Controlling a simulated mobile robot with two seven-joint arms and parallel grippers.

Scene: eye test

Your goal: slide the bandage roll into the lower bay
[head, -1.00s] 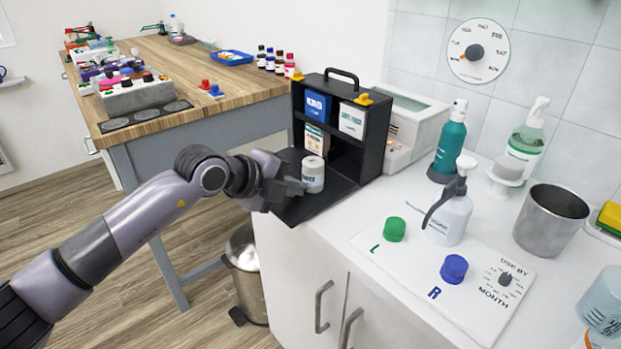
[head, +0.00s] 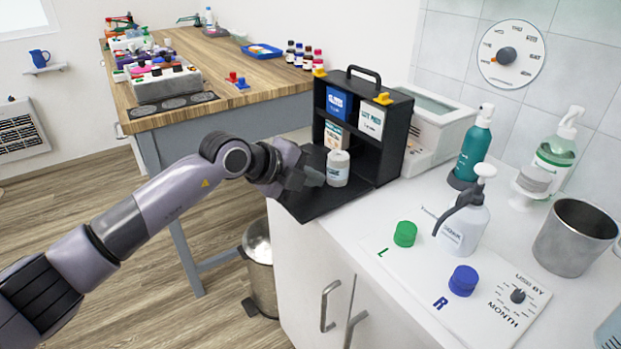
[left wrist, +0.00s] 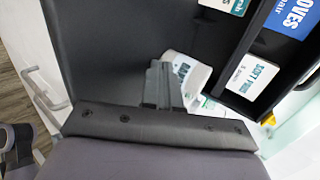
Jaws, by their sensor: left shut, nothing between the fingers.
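The bandage roll (head: 338,169) is a white cylinder with a printed grey-blue label. It stands upright on the lowered black flap (head: 310,206) of the black case (head: 392,143), in front of its lower part. My left gripper (head: 315,177) is shut and empty, just left of the roll; I cannot tell whether it touches. In the left wrist view the shut fingers (left wrist: 162,84) partly cover the roll (left wrist: 197,73). The lower bay (head: 362,163) looks dark and empty behind the roll. My right gripper is not in view.
A blue box (head: 338,104) and a white box (head: 370,120) fill the upper bays; a tan-and-white box (head: 336,135) stands below the blue one. A pump bottle (head: 465,228) and green cap (head: 405,233) stand to the right on the counter. A bin (head: 258,262) is below.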

